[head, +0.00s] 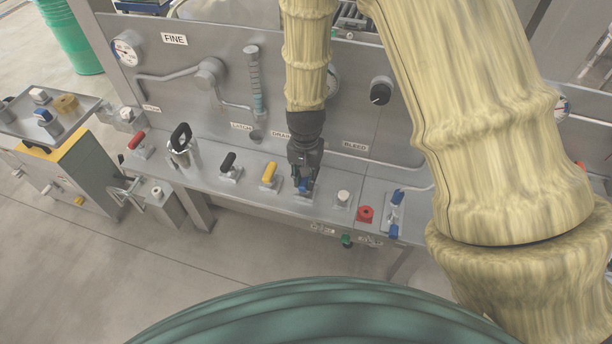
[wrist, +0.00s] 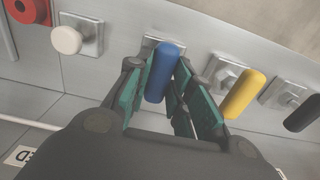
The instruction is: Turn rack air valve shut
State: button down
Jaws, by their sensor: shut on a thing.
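A valve with a blue handle (head: 304,185) sits on the sloped metal ledge of the rack, between a yellow-handled valve and a white knob. In the wrist view the blue handle (wrist: 165,72) stands between the teal finger pads. My gripper (head: 303,176) comes down on it from above and is shut on it, as the wrist view of my gripper (wrist: 160,85) shows. In the head view the fingers hide part of the handle. I cannot read a label for this valve or tell how far it is turned.
Close beside are the yellow handle (head: 269,174), white knob (head: 343,197), red knob (head: 365,214) and black handle (head: 228,162). Gauges and pipes line the upright panel (head: 300,120) behind.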

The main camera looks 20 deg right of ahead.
aim_at(306, 179)
jog(key=c, duration=1.3)
grip_release()
jog(key=shift+o, duration=0.2)
jog(key=shift+r, duration=0.1)
notch_tip(306, 179, up, 12)
